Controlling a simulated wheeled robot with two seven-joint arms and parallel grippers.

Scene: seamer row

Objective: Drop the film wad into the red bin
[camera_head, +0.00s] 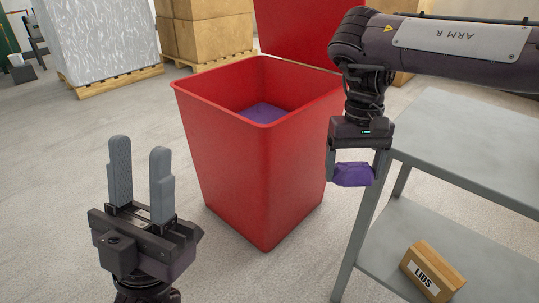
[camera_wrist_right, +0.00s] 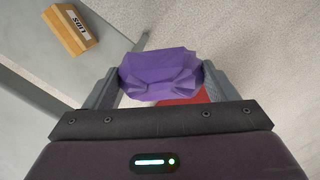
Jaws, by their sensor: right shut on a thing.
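The purple film wad (camera_head: 353,175) is held between the fingers of my right gripper (camera_head: 357,168), beside the right side of the red bin and above floor level. In the right wrist view the wad (camera_wrist_right: 160,73) sits crumpled between both fingertips of that gripper (camera_wrist_right: 155,82). The red bin (camera_head: 250,165) stands open in the middle of the head view, its lid (camera_head: 295,28) raised behind it. A purple surface (camera_head: 264,112) shows inside the bin. My left gripper (camera_head: 141,180) is open and empty, pointing up at the lower left.
A grey two-level table (camera_head: 470,140) stands at the right, close to my right gripper. A box marked LIDS (camera_head: 433,271) lies on its lower shelf. Wrapped and brown pallet loads (camera_head: 205,30) stand at the back. Floor left of the bin is clear.

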